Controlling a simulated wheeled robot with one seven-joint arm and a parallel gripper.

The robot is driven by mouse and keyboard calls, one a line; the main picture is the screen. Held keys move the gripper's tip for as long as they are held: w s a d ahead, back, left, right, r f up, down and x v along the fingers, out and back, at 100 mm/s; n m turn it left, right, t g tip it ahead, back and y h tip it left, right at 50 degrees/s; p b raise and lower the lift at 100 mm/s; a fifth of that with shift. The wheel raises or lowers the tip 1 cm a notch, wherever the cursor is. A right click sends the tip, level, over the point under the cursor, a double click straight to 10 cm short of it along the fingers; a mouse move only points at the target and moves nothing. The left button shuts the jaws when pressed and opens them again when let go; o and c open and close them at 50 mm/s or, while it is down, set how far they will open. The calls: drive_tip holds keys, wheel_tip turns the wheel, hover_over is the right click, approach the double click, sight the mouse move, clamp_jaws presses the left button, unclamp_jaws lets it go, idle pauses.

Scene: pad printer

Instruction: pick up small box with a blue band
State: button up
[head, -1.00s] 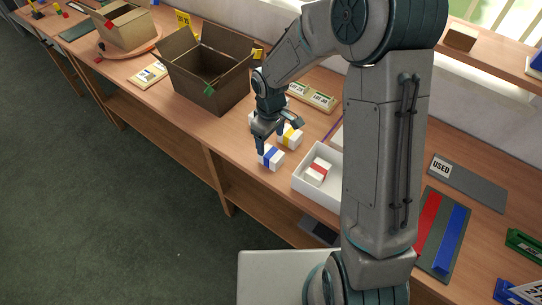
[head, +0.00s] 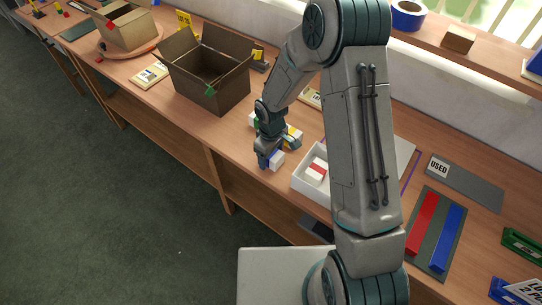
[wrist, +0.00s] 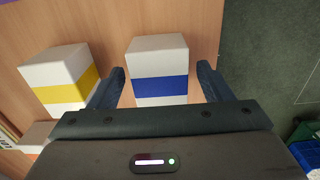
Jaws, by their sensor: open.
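The small white box with a blue band (wrist: 159,85) stands on the table between the two open fingers of my gripper (wrist: 160,82) in the wrist view. Gaps show on both sides of it, so neither finger appears to touch it. In the head view my gripper (head: 273,155) is down over the same box (head: 276,161), and the fingers hide part of it. A white box with a yellow band (wrist: 60,77) stands just left of the gripper in the wrist view. It is partly hidden behind my gripper in the head view.
A white tray (head: 299,187) holding a red-banded box (head: 316,171) stands just right of my gripper. An open brown carton (head: 205,88) is behind to the left. The table's front edge is close to the blue-banded box.

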drive_tip(key=c, duration=1.1)
drive_tip(key=shift+r, duration=0.1)
